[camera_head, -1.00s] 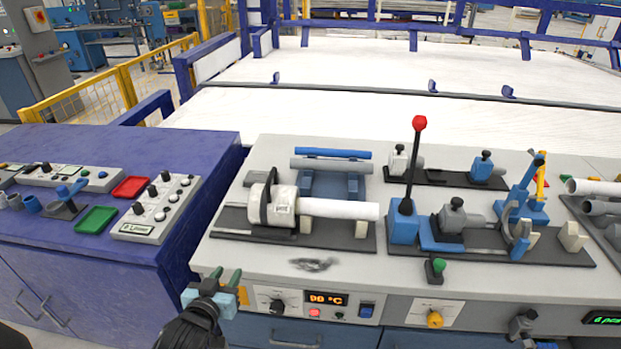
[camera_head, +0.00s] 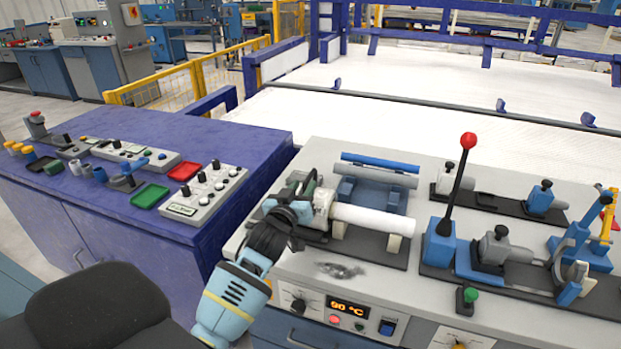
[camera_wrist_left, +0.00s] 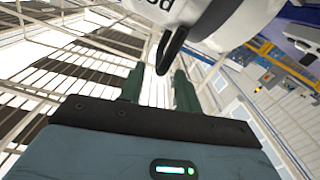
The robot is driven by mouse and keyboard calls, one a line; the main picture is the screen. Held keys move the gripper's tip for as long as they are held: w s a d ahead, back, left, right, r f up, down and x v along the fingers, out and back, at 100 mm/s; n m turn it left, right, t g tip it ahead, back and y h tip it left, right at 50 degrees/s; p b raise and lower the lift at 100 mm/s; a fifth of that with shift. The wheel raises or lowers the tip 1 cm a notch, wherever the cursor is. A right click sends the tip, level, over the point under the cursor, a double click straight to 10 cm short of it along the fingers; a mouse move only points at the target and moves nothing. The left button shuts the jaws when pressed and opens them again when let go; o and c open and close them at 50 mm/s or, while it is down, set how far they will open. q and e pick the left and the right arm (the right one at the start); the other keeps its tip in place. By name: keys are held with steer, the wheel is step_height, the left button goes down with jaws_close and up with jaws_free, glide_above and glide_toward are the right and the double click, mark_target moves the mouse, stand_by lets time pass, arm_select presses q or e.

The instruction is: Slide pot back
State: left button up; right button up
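The white pot (camera_head: 323,207) sits on a dark base plate on the bench, at the left end of the white pipe (camera_head: 372,218). My left gripper (camera_head: 310,190) is at the pot's left side and hides much of it in the head view. In the left wrist view the pot (camera_wrist_left: 240,22) fills the top, and its black handle (camera_wrist_left: 174,42) hangs down. My gripper's two green fingers (camera_wrist_left: 159,88) stand apart, with the handle's tip between them and gaps visible on both sides. My right gripper is not in view.
A blue pipe (camera_head: 380,163) and a grey pipe (camera_head: 378,176) lie on a rack behind the white pipe. A red-knobbed lever (camera_head: 455,190) stands to the right. A blue cabinet (camera_head: 150,225) with trays and a knob box is at left. The bench front panel reads 90 °C.

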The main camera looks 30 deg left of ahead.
arm_select(q)
steer(key=shift+x, duration=2.7)
steer(key=shift+c, duration=0.3)
jaws_close()
